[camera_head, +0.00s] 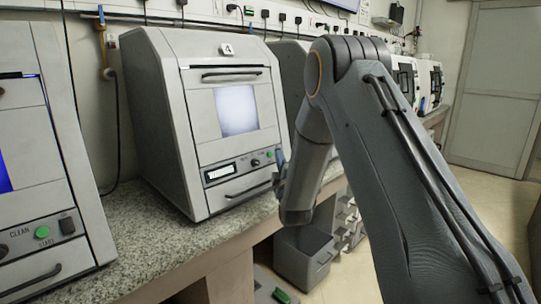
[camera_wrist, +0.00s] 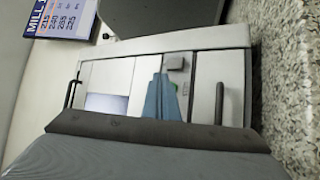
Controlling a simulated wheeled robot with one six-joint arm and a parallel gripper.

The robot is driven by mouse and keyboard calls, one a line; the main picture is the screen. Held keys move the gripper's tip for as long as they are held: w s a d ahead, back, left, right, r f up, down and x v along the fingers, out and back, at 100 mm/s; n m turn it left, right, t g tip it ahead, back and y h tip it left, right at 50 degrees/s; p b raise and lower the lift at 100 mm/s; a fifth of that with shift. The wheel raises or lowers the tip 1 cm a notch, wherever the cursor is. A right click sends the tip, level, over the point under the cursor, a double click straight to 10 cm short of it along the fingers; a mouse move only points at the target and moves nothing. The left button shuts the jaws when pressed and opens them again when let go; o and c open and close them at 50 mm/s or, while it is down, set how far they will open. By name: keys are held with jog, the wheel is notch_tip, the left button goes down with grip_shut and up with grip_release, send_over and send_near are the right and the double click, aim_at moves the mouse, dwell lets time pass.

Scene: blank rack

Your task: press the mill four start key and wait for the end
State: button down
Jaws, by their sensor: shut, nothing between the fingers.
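Mill four (camera_head: 205,110) is a light grey box machine with a "4" label on top, standing on the speckled counter. Its front has a lit window, a small display, a dark knob and a small green start key (camera_head: 269,155) at the right of the control strip. My gripper (camera_head: 280,160) is shut and empty, just right of the key in the head view. In the wrist view, turned sideways, my bluish closed fingers (camera_wrist: 163,98) lie over the mill's control strip. A trace of green shows beside them; most of the key is hidden. I cannot tell whether they touch.
Another mill (camera_head: 40,150) with a green start key stands at the left. More machines (camera_head: 405,75) stand farther right. The mill's lower handle (camera_head: 248,188) sticks out below the strip. A grey bin (camera_head: 303,257) is below the counter (camera_head: 150,240). Open floor lies right.

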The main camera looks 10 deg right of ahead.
jog(key=shift+s+d+r+p, duration=0.25)
jog(key=shift+s+d+p, duration=0.1)
jog(key=shift+s+d, duration=0.35)
jog(key=shift+s+d+r+p, duration=0.25)
jog(key=shift+s+d, duration=0.25)
jog(key=shift+s, duration=0.4)
jog(key=s+f+m+g+p, duration=0.1)
jog(key=s+f+m+g, duration=0.25)
jog(key=s+g, duration=0.35)
jog(key=s+f+m+g+p, duration=0.25)
jog(key=s+m+g, duration=0.2)
jog(key=s, duration=0.35)
jog(key=s+f+m+g, duration=0.1)
jog(key=s+m+g, duration=0.7)
jog(key=s, duration=2.3)
jog(key=shift+s+a+f+g+p, duration=0.15)
jog(key=shift+a+g+p, duration=0.25)
jog(key=shift+g, duration=0.35)
dwell(1.0)
